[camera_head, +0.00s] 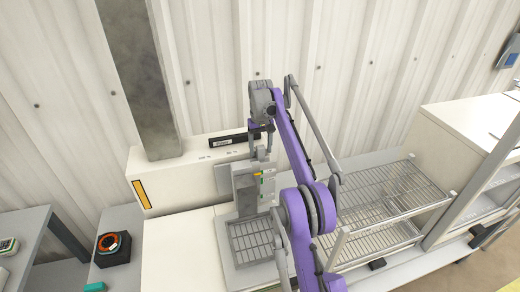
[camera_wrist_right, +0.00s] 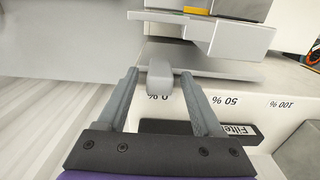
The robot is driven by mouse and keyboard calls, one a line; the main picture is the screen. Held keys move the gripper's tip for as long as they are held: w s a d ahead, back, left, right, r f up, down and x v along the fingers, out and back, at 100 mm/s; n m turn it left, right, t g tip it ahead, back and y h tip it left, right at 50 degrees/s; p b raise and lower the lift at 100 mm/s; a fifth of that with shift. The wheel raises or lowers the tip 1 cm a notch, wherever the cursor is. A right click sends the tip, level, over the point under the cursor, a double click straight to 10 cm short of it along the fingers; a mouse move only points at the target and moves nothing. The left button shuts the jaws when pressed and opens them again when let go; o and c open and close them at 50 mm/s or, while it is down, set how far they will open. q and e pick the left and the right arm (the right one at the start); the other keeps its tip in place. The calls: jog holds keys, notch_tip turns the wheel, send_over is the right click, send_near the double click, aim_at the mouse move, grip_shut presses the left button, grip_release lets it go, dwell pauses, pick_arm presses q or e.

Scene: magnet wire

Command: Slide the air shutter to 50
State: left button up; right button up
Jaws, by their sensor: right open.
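The air shutter's small grey knob (camera_wrist_right: 159,80) shows in the right wrist view beside the "0 %" mark (camera_wrist_right: 158,97). The "50 %" mark (camera_wrist_right: 225,101) and "100 %" mark (camera_wrist_right: 281,104) lie further right along the white housing there. My right gripper (camera_wrist_right: 160,74) is open, with one finger on each side of the knob; I cannot tell whether either finger touches it. In the head view my right gripper (camera_head: 262,138) reaches down at the back of the white machine (camera_head: 165,190), and the knob is not clearly visible. My left gripper is not in view.
A black label plate (camera_head: 228,141) lies on the housing. A grey column (camera_head: 138,75) rises at its left. A grey dispenser unit (camera_head: 245,190) and drip grid (camera_head: 252,240) stand in front. A wire rack (camera_head: 385,205) is at the right. The corrugated wall is close behind.

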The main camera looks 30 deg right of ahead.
grip_shut()
dwell(1.4)
